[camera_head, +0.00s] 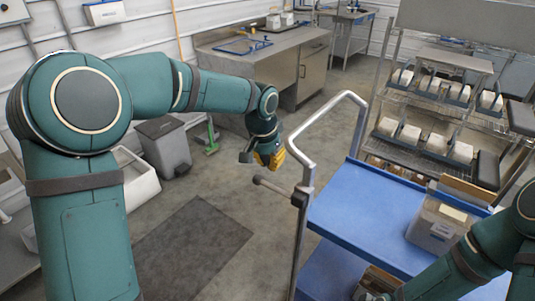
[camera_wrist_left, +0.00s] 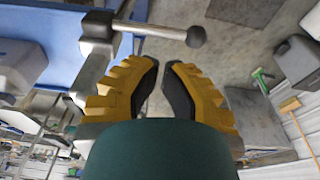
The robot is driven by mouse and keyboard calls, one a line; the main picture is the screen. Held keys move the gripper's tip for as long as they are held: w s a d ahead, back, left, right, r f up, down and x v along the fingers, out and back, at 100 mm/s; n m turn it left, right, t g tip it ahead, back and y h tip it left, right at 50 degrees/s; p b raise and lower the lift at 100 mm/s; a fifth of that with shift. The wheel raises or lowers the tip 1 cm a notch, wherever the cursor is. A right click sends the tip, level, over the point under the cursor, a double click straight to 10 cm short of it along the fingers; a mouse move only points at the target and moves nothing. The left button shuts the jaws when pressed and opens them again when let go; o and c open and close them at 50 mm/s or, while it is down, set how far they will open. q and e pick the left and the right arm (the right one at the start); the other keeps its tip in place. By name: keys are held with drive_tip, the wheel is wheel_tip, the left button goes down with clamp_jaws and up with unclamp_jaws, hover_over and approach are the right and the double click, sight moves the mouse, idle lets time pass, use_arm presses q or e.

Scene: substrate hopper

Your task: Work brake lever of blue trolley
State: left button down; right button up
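The blue trolley (camera_head: 365,215) stands right of centre in the head view, with a bent metal push handle (camera_head: 327,122). Its brake lever (camera_head: 275,189), a short bar with a round grey knob, sticks out to the left from the handle post. My left gripper (camera_head: 268,160) is above the lever in the head view. In the left wrist view the lever's knob (camera_wrist_left: 195,37) lies just beyond the yellow fingertips of my left gripper (camera_wrist_left: 164,66). The fingers are apart, with nothing between them. My right forearm enters at the lower right; its gripper is out of view.
A translucent bin (camera_head: 436,222) stands on the trolley's top shelf. A wire rack (camera_head: 440,105) with white blocks is behind it. A grey waste bin (camera_head: 165,145) and a dark floor mat (camera_head: 195,250) are on the left. Open floor lies around the mat.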

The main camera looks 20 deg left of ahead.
sight(267, 183)
use_arm(q)
drive_tip(key=f, duration=0.2)
drive_tip(key=w+f, duration=0.1)
drive_tip(key=f, duration=0.5)
drive_tip(key=shift+w+d+b, duration=0.25)
drive_tip(key=shift+d+b, duration=0.05)
drive_tip(key=shift+b, duration=0.1)
drive_tip(key=shift+a+f+h, duration=0.1)
drive_tip(key=shift+f+h, duration=0.15)
drive_tip(key=shift+h, duration=0.05)
drive_tip(key=shift+a+f+g+h+p, duration=0.15)
drive_tip(key=shift+f+g+h+p, duration=0.25)
drive_tip(key=shift+f+h+p, duration=0.35)
drive_tip(key=shift+f+n+h, duration=0.3)
drive_tip(key=shift+f+h, duration=0.35)
drive_tip(key=shift+h, duration=0.2)
drive_tip(key=shift+f+g+h, duration=0.4)
drive_tip(key=shift+f+h, duration=0.05)
drive_tip(key=shift+h, duration=0.05)
drive_tip(key=s+d+f+n+g+h+b, duration=0.1)
drive_tip(key=d+f+g+h+b, duration=0.1)
drive_tip(key=f+h+b, duration=0.3)
drive_tip(key=shift+d+f+h, duration=0.4)
drive_tip(key=shift+d+h, duration=0.5)
drive_tip(key=shift+h, duration=0.9)
